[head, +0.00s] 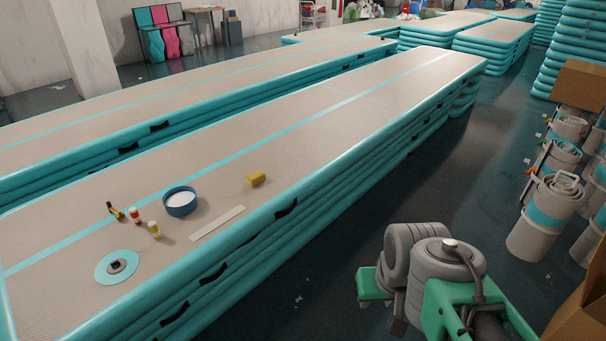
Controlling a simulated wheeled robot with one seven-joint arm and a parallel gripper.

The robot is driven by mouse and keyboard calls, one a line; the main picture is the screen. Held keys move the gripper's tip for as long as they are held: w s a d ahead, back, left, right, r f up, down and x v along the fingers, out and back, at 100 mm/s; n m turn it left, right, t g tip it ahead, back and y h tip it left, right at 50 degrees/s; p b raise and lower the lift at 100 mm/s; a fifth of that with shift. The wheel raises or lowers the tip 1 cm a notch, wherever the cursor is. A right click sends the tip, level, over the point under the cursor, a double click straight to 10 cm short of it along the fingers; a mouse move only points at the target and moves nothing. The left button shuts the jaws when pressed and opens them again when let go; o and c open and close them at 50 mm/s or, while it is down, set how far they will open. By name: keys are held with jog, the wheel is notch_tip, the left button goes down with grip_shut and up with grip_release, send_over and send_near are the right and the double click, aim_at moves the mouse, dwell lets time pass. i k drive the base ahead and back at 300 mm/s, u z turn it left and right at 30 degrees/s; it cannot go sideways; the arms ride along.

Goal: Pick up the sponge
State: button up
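A small yellow block that looks like the sponge (256,179) lies on the beige top of the near inflatable track (330,135), close to its front teal edge. It is to the right of a blue bowl with white inside. Part of my arm shows at the lower right, over the dark floor and apart from the track. My gripper's fingers cannot be made out in the head view.
The track beyond the sponge is clear.

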aim_at(258, 177)
jog(key=z, duration=0.25)
jog(key=i, duration=3.25)
jog(key=u, duration=3.95)
jog(key=i, duration=0.55)
jog(key=z, duration=0.05)
